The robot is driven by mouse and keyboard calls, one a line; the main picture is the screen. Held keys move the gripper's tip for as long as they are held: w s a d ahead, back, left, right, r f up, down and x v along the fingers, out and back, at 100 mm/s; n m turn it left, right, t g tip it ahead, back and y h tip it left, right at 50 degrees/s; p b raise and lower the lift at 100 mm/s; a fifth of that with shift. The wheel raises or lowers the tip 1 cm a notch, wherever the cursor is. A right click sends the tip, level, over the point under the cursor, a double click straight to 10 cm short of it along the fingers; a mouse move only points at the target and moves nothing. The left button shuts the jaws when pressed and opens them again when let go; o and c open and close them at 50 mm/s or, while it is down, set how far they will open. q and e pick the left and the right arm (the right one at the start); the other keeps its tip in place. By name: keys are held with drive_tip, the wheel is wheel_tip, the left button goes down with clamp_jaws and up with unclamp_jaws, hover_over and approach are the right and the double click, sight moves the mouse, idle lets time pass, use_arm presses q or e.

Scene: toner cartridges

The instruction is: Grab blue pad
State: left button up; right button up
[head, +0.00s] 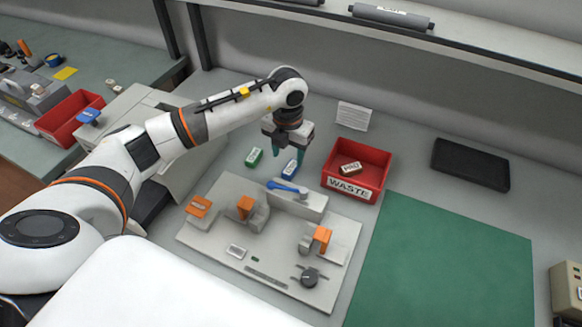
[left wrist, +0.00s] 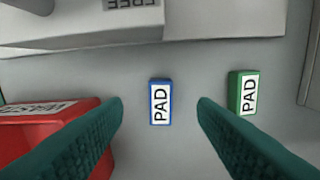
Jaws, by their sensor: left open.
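The blue pad (head: 289,168) is a small block with a white label, lying on the grey table just behind the grey fixture. In the left wrist view the blue pad (left wrist: 160,102) lies between my two green fingertips, with the label reading "PAD". My left gripper (head: 288,151) is open and empty, pointing down over the blue pad. In the left wrist view its fingers (left wrist: 160,112) stand apart on either side of the pad, not touching it. My right gripper is out of view.
A green pad (head: 254,157) lies left of the blue one. A red WASTE bin (head: 372,187) holding a brown block (head: 350,168) stands at the right. The grey fixture (head: 215,240) with orange clamps lies in front. A green mat (head: 450,265) is clear.

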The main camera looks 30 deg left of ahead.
sight(289, 170)
use_arm(q)
drive_tip(key=f, duration=0.2)
drive_tip(key=f+p, duration=0.1)
drive_tip(key=f, duration=0.3)
drive_tip(key=shift+w+f+p, duration=0.2)
drive_tip(key=shift+w+p, duration=0.05)
drive_tip(key=shift+p, duration=0.1)
drive_tip(key=shift+c, duration=0.5)
drive_tip(key=c, duration=0.9)
drive_tip(key=shift+r, duration=0.1)
drive_tip(key=shift+c, duration=0.2)
